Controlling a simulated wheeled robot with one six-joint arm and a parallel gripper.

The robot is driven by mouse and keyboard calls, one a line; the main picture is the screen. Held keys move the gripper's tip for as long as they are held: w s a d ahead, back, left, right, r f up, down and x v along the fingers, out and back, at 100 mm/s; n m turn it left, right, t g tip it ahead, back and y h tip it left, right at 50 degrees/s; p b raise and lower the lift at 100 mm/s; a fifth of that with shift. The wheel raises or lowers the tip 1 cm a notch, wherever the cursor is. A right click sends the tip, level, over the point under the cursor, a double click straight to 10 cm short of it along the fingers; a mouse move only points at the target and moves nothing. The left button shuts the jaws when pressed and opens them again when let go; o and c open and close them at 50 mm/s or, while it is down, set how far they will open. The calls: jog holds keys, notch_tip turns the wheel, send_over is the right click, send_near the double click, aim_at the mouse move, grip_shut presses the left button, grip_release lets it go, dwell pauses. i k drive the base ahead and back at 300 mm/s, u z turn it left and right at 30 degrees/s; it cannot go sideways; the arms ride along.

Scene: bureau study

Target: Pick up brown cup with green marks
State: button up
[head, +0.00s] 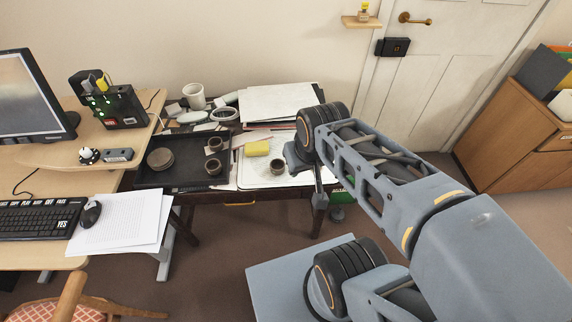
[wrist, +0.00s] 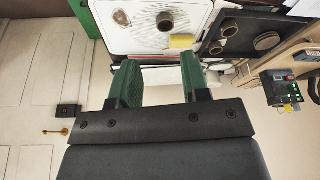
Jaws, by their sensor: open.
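Several small brown cups stand on the side table, and green marks cannot be made out on any of them. One cup (head: 277,167) is on the white tray (head: 248,178); it also shows in the wrist view (wrist: 165,21). Two others, a rear cup (head: 214,144) and a front cup (head: 214,167), are in the black tray (head: 150,180); in the wrist view they are at the upper right (wrist: 228,30). My gripper (wrist: 160,78) is open and empty, with green fingers, apart from all cups. In the head view it is largely hidden at the table's right end.
A yellow sponge (head: 257,148) lies just behind the white-tray cup. Stacked dishes (head: 160,158) sit in the black tray. A white mug (head: 194,96) and papers (head: 278,103) stand behind. The desk with monitor (head: 30,95) is left; a door (head: 440,70) is right.

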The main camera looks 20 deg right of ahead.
aim_at(277, 166)
jog(key=i, duration=0.45)
jog(key=u, duration=0.3)
jog(key=k, duration=1)
jog(key=u, duration=1.5)
jog(key=i, duration=0.85)
jog(key=z, duration=0.6)
jog(key=i, duration=0.6)
jog(key=z, duration=0.45)
